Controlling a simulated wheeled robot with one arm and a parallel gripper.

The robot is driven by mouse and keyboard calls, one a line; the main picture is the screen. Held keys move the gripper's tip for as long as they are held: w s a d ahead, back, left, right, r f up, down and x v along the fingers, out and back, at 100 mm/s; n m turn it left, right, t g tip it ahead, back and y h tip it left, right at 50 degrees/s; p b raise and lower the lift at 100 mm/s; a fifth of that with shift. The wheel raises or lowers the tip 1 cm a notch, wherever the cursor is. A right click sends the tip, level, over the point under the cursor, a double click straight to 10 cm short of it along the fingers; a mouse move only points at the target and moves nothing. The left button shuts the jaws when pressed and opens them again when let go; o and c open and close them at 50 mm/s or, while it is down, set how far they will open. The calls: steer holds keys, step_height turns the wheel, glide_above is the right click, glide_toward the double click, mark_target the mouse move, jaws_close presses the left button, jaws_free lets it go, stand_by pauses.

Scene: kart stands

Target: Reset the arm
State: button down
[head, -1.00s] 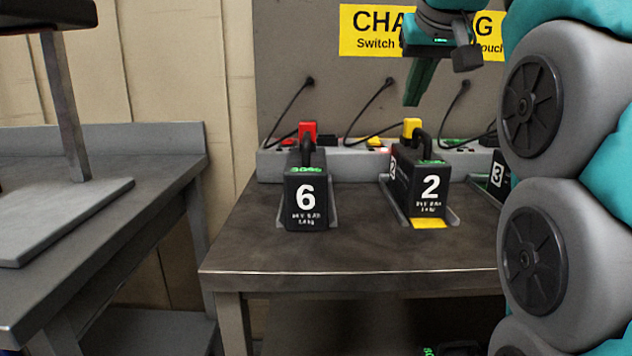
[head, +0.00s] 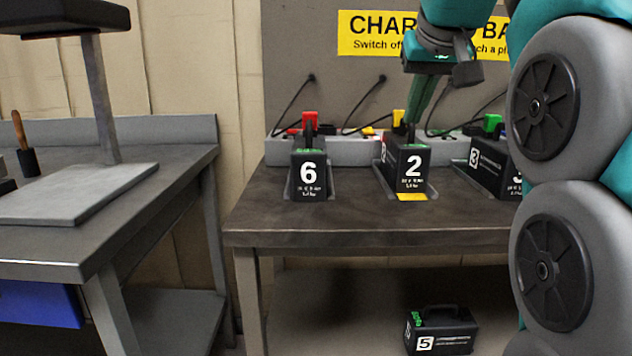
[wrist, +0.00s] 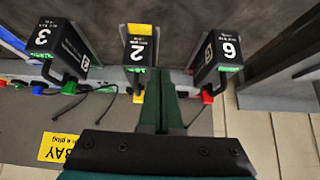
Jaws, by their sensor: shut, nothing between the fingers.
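My gripper (head: 419,104) hangs from the raised arm at the upper right of the head view, in front of the wall panel. Its green fingers are shut together with nothing between them. In the head view the fingertips overlap the area just above battery 2 (head: 410,168). In the wrist view the shut fingers (wrist: 159,85) point toward battery 2 (wrist: 139,50). I cannot tell whether they touch it. My arm covers part of the right side of the head view.
Battery 6 (head: 309,174) and battery 3 (head: 484,165) stand on the charging bench (head: 300,222) beside battery 2. Battery 5 (head: 440,330) sits on the shelf below. A yellow sign (head: 370,35) is behind. A grey bench (head: 170,180) with a stand is at left.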

steer(key=s+f+g, duration=0.3)
steer(key=s+f, duration=0.3)
steer(key=f, duration=0.7)
steer(key=s+f+g, duration=0.3)
steer(key=s+f, duration=0.4)
steer(key=f, duration=0.5)
steer(key=s+f+g, duration=0.3)
steer(key=s+f, duration=1.5)
steer(key=s, duration=0.1)
steer(key=shift+f+g, duration=0.3)
steer(key=shift+f, duration=0.05)
